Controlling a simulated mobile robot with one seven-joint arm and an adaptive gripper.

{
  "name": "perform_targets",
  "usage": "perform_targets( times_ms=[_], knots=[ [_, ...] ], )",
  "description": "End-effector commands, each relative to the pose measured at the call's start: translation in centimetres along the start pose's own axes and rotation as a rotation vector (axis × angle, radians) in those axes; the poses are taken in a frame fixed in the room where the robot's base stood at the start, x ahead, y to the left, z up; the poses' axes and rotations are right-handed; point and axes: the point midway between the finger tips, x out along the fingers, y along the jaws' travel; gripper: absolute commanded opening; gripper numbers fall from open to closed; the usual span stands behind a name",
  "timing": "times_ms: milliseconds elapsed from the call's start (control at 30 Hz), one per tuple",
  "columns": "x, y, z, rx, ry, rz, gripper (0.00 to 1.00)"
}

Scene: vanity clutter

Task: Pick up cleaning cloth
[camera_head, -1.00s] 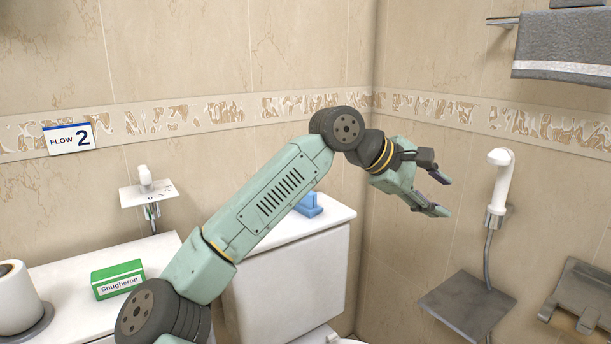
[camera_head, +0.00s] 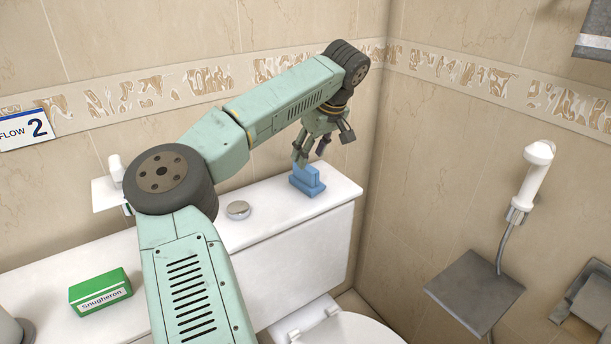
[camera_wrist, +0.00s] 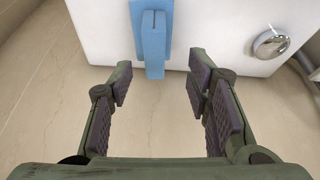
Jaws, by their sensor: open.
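A blue item (camera_head: 309,183), upright with a wider base, stands on the white cistern top; it is the likeliest cleaning cloth, though its material is not clear. My gripper (camera_head: 314,155) is just above it, pointing down, with its fingers apart. In the wrist view the blue item (camera_wrist: 153,40) lies at the top, ahead of and roughly between my open fingertips (camera_wrist: 160,75). Nothing is between the fingers, and I see no contact there. Part of the blue item is cut off by the top of the wrist view.
A round silver flush button (camera_head: 238,210) is on the cistern (camera_head: 290,225). A green box (camera_head: 100,292) is on the white counter at left. The tiled wall (camera_head: 200,45) rises close behind. A toilet bowl (camera_head: 345,328), hand shower (camera_head: 537,165) and grey towel (camera_head: 594,42) are also in view.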

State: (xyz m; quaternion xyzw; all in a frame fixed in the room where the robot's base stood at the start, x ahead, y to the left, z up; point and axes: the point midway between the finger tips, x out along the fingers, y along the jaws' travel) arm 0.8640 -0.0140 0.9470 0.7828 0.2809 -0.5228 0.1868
Motion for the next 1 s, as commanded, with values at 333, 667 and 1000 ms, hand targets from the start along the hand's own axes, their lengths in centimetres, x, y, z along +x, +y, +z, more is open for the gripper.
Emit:
perform_targets(
  times_ms=[333, 667, 1000],
  knots=[
    [3.3, 0.4, -0.2, 0.0, -0.005, 0.0, 0.45],
    [6.6, 0.6, -0.3, 0.001, -0.001, 0.002, 0.45],
    [6.6, 0.6, -0.3, 0.0, -0.001, 0.002, 0.34]
  ],
)
